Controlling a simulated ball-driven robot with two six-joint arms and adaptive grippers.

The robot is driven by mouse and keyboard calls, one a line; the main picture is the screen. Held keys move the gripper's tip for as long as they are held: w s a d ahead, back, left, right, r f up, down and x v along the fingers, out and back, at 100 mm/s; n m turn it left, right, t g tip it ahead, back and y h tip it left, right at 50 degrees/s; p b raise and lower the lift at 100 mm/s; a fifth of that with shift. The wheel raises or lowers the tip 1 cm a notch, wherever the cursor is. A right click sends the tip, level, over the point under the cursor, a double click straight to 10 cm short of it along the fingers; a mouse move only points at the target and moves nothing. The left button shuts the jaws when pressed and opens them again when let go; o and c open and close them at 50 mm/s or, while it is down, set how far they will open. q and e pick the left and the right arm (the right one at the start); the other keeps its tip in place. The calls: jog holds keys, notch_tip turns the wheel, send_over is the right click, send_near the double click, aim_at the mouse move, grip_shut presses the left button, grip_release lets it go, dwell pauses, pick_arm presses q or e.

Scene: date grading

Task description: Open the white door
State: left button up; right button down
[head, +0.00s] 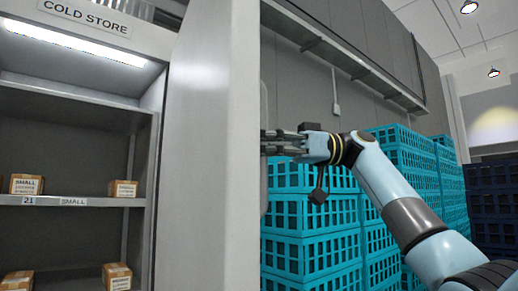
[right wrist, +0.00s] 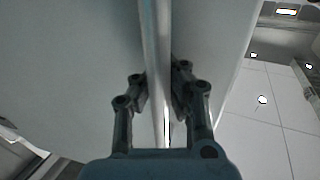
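The white door (head: 205,150) of the cold store stands swung open in the middle of the head view, seen nearly edge-on. Its pale face fills much of the right wrist view (right wrist: 70,60). A vertical bar handle (right wrist: 155,40) runs down the middle of the right wrist view. My right gripper (right wrist: 160,92) has its fingers on either side of the bar, closed against it. In the head view the right gripper (head: 272,142) reaches from the right to the door's far side; the door hides the handle there. My left gripper is not in view.
The cold store's shelf (head: 90,201) holds small cardboard boxes (head: 123,188), with more below. Stacked turquoise crates (head: 310,245) stand behind and below my right arm. Dark blue crates (head: 492,205) stand at the far right. A grey wall (head: 375,50) rises behind.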

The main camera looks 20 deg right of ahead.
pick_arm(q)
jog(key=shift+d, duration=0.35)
pick_arm(e)
jog(key=shift+d+f, duration=0.15)
jog(key=shift+d, duration=0.2)
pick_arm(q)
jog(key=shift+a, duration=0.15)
pick_arm(e)
jog(key=c, duration=1.4)
grip_release()
jog(key=shift+s+d, duration=0.1)
jog(key=shift+s, duration=0.05)
jog(key=shift+o, duration=1)
jog(key=d, duration=1.2)
jog(key=shift+s, duration=0.25)
